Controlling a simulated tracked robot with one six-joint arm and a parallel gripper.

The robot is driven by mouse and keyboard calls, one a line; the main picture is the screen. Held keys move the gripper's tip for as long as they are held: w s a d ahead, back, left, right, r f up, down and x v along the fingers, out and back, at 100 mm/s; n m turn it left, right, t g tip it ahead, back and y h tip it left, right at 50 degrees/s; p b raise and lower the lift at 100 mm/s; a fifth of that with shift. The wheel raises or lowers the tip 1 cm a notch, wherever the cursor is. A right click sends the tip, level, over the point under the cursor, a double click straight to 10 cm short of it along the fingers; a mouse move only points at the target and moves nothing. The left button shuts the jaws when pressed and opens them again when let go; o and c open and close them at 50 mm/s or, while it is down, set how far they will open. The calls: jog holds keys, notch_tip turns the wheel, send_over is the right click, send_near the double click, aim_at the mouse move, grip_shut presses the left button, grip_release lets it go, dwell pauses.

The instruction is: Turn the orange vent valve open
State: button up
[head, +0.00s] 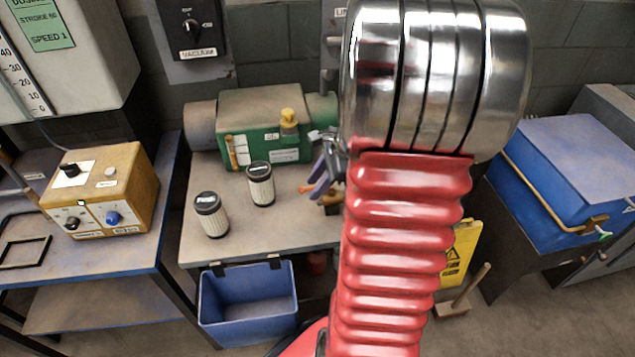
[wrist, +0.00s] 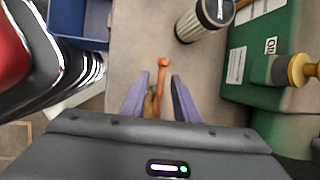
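The orange vent valve has an orange lever with a round knob (wrist: 163,62) and a brass-coloured body (wrist: 151,104). In the wrist view the lever lies between the two purple fingers of my gripper (wrist: 158,80), with a gap on each side, and its knob reaches past the fingertips. My gripper is open. In the head view the lever's orange end (head: 306,189) shows just left of my gripper (head: 321,181), near the right part of the bench. My arm hides much of the valve there, and I cannot tell whether a finger touches it.
Two filter cartridges (head: 260,184) (head: 211,215) stand on the bench (head: 190,244). A green pump (head: 262,125) with a yellow cap sits behind them. A blue bin (head: 248,305) hangs at the bench front. A yellow control box (head: 101,190) stands left, a blue chest (head: 568,170) right.

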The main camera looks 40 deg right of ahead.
jog(key=shift+c, duration=0.4)
grip_shut()
dwell(0.8)
